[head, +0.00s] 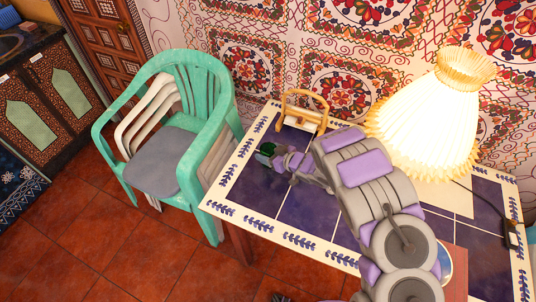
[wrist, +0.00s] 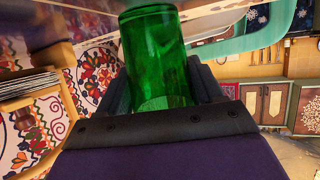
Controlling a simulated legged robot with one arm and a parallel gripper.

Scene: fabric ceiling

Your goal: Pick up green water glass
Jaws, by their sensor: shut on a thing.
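The green water glass (wrist: 154,60) fills the upper middle of the wrist view, between the two dark fingers of my gripper (wrist: 160,85). My gripper is shut on it. In the head view the glass (head: 266,148) is a small dark green shape at the tip of my gripper (head: 272,153), over the left part of the tiled table (head: 240,187). I cannot tell from the head view whether the glass touches the table top. My arm hides part of the table's middle.
A lit lamp (head: 428,120) with a pleated shade stands at the right of the table. A small wooden holder (head: 303,112) stands at the back near the patterned wall. Stacked chairs, green on top (head: 205,90), stand close to the table's left side. Open red floor lies front left.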

